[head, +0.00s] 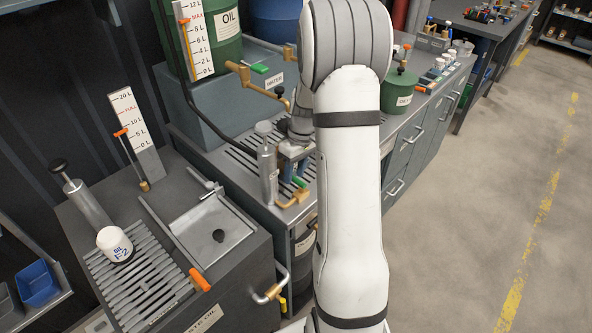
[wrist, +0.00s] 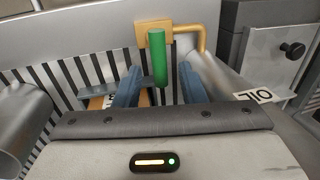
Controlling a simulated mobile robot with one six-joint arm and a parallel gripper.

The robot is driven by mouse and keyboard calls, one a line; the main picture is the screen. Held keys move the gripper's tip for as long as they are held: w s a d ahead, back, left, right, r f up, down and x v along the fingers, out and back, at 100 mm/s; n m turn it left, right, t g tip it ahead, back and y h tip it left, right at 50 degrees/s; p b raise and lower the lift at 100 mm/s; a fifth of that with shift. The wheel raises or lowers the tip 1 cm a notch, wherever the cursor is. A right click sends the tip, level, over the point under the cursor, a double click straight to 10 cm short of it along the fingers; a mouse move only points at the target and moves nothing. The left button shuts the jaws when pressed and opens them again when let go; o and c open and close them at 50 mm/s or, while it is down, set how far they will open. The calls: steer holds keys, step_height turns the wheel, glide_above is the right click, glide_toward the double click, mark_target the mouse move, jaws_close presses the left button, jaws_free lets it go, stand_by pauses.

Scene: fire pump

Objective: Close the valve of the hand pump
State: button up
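The brass valve (head: 292,199) with a green handle (head: 301,182) sits at the front edge of the slotted metal bench top, beside an upright metal cylinder (head: 268,175) that looks like the hand pump. In the wrist view the green handle (wrist: 158,58) stands out from the brass valve body (wrist: 154,33). My gripper (wrist: 158,84) is open, its two blue fingers on either side of the green handle with a gap showing at each side. In the head view my gripper (head: 290,168) is low over the bench, partly hidden by my arm.
A green oil drum (head: 215,45) and a brass tap with a green handle (head: 260,69) stand behind. The floor at right (head: 480,180) is clear.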

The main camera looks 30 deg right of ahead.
steer(key=shift+f, duration=0.1)
jaws_close()
stand_by(0.3)
steer(key=m, duration=0.1)
steer(key=m+b, duration=0.1)
steer(key=shift+d+m+t, duration=0.3)
steer(key=shift+d, duration=0.05)
steer(key=m+b, duration=0.1)
steer(key=m, duration=0.1)
steer(key=d+m, duration=0.1)
steer(key=shift+s+m+t+b, duration=0.1)
steer(key=shift+m+t+b, duration=0.2)
steer(key=shift+m+b, duration=0.1)
steer(key=m, duration=0.2)
steer(key=d+m, duration=0.1)
steer(key=m, duration=0.1)
steer(key=s+m+t+b, duration=0.1)
steer(key=m, duration=0.1)
steer(key=shift+d, duration=0.15)
steer(key=m, duration=0.3)
steer(key=s+m+h, duration=0.1)
steer(key=m, duration=0.1)
steer(key=shift+s+d+t, duration=0.1)
steer(key=shift+d+t, duration=0.2)
steer(key=shift+m, duration=0.4)
